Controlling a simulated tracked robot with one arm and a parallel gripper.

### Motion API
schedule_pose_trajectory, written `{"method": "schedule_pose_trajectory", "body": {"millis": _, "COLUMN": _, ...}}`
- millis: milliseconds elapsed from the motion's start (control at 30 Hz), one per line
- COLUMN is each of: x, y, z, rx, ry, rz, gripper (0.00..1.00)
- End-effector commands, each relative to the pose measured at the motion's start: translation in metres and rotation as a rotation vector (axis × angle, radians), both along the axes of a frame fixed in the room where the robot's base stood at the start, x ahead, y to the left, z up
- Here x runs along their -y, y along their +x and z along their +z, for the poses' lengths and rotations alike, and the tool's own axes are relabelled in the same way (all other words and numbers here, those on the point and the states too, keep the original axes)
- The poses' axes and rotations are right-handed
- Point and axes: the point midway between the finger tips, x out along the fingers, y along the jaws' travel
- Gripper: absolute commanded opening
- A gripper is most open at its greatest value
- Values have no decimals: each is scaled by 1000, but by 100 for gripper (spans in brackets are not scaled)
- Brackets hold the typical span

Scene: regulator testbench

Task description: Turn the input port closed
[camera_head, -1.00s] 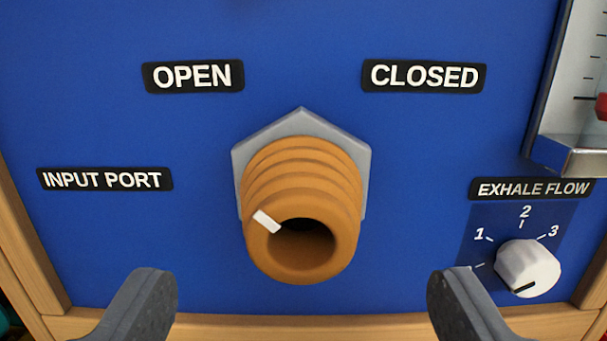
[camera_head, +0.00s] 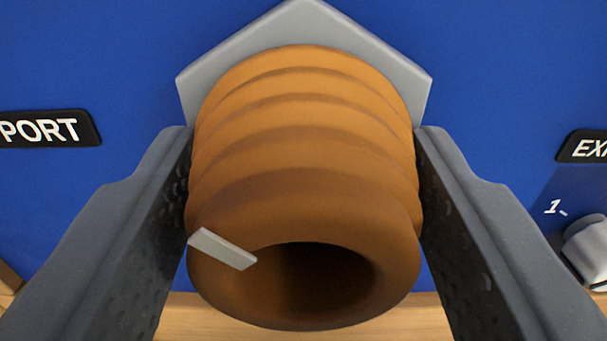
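The input port (camera_head: 305,140) is a ribbed orange-brown cylinder with a dark round opening at its front. It stands out from a grey hexagonal collar (camera_head: 300,28) on a blue panel. A white marker (camera_head: 222,248) on its front rim sits left of the opening. My gripper (camera_head: 304,150) has one dark finger along each side of the port, close against the ribs with no clear gap at the tips. It appears shut on the port. The OPEN and CLOSED labels are out of view now.
The INPUT PORT label (camera_head: 45,128) is partly visible at the left. The white exhale flow knob (camera_head: 588,250) is cut off at the right edge, beyond my right finger. A wooden frame (camera_head: 385,316) runs below the panel.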

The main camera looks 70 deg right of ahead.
Motion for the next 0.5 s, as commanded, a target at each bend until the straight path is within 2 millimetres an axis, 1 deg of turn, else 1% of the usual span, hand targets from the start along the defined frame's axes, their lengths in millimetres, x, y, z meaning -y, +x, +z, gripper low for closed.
{"method": "schedule_pose_trajectory", "body": {"millis": 33, "x": 0, "y": 0, "z": 0, "rx": 0, "ry": 0, "rz": -1, "gripper": 34}}
{"method": "schedule_pose_trajectory", "body": {"millis": 67, "x": 0, "y": 0, "z": 0, "rx": 0, "ry": 0, "rz": -1, "gripper": 29}}
{"method": "schedule_pose_trajectory", "body": {"millis": 100, "x": 0, "y": 0, "z": 0, "rx": 0, "ry": 0, "rz": -1, "gripper": 29}}
{"method": "schedule_pose_trajectory", "body": {"millis": 133, "x": -4, "y": 0, "z": 0, "rx": 0, "ry": 0, "rz": 0, "gripper": 29}}
{"method": "schedule_pose_trajectory", "body": {"millis": 367, "x": -1, "y": 0, "z": 0, "rx": 19, "ry": 9, "rz": 1, "gripper": 29}}
{"method": "schedule_pose_trajectory", "body": {"millis": 500, "x": -1, "y": 0, "z": -1, "rx": 67, "ry": 30, "rz": 0, "gripper": 29}}
